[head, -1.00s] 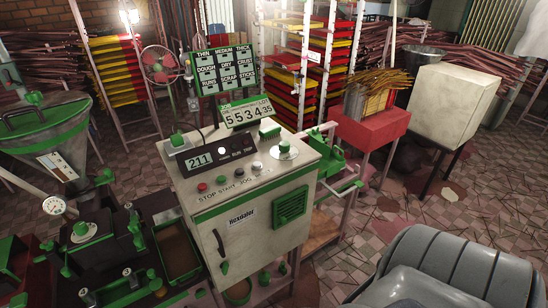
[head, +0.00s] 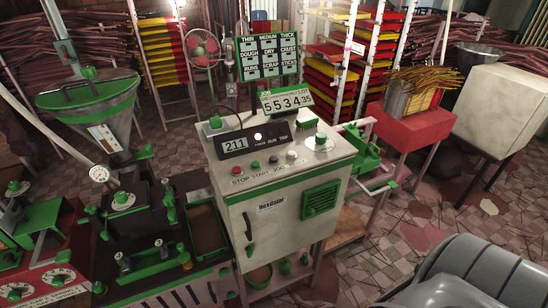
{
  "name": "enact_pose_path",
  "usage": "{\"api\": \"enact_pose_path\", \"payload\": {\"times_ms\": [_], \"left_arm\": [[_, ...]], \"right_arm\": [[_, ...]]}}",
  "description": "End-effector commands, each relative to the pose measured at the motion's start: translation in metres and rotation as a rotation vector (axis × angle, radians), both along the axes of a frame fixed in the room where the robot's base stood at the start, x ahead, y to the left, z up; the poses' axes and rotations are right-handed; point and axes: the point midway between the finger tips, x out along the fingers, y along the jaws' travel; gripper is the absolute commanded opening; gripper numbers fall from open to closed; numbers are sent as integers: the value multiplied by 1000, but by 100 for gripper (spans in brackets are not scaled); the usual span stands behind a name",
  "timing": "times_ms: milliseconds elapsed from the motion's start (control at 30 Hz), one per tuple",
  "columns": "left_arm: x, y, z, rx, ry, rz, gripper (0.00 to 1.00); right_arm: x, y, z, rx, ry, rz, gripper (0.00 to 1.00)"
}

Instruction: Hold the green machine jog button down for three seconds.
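The green-trimmed control cabinet (head: 265,203) stands in the middle of the head view, with a cream body and a sloped front panel. A row of small buttons runs along the panel: a red button (head: 237,170), a green button (head: 255,164), a black button (head: 273,159) and a pale knob (head: 291,154). The printed labels below read STOP, START and JOG from the left; the JOG label seems to lie under the black button. A display reading 211 (head: 235,145) sits above the buttons. Neither of my grippers is in view, and nothing touches the buttons.
A hopper machine (head: 95,110) and a red-based machine with dials (head: 45,275) stand at the left. A red stand (head: 415,127) with incense sticks and a cream box (head: 500,100) are at the right. Tiled floor (head: 395,230) lies open right of the cabinet.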

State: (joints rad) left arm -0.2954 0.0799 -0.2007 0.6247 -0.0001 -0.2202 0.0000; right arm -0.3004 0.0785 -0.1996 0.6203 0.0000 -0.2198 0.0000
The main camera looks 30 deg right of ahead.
Motion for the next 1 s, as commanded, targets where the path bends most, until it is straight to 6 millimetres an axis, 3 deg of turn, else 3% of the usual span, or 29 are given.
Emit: {"api": "enact_pose_path", "payload": {"times_ms": [33, 400, 1000], "left_arm": [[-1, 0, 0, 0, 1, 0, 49], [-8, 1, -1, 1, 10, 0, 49], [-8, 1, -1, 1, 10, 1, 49]], "right_arm": [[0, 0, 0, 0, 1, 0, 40], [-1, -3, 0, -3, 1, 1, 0], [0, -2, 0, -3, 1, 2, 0]]}}
